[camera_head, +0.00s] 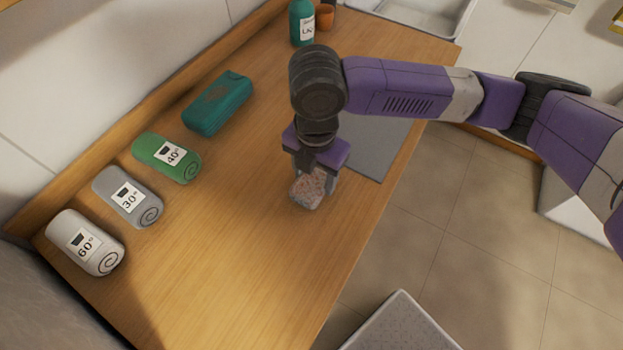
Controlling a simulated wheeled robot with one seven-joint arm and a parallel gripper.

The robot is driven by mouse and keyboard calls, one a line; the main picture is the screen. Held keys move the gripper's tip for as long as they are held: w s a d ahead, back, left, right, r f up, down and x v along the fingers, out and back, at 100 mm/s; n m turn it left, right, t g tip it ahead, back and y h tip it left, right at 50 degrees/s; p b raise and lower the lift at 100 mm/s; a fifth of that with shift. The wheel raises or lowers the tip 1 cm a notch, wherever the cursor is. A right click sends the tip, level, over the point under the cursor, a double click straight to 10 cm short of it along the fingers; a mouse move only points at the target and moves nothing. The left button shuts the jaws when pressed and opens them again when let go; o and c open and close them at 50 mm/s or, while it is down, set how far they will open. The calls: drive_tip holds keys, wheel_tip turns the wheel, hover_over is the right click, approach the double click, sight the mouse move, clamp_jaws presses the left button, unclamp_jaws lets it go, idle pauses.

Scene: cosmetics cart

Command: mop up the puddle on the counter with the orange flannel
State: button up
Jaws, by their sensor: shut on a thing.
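My gripper (317,172) points down over the wooden counter (240,260), left of the grey mat. It is shut on a small, blocky bundle with a mottled pale orange and grey surface, which looks like the flannel (308,191). The flannel is at or just above the counter surface; I cannot tell whether it touches. My gripper hides its upper part. I cannot make out a puddle; the wood around the flannel looks bare.
Rolled towels labelled 60° (85,242), 30° (128,196) and 40° (167,157) line the back with a teal pouch (217,103). A teal bottle (302,22) and orange pot (325,17) stand beyond. A grey mat (378,148) lies right. The front counter is clear.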

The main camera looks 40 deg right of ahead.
drive_tip(key=shift+w+d, duration=0.3)
drive_tip(key=shift+d, duration=0.55)
wheel_tip(320, 180, up, 8)
drive_tip(key=p, duration=0.6)
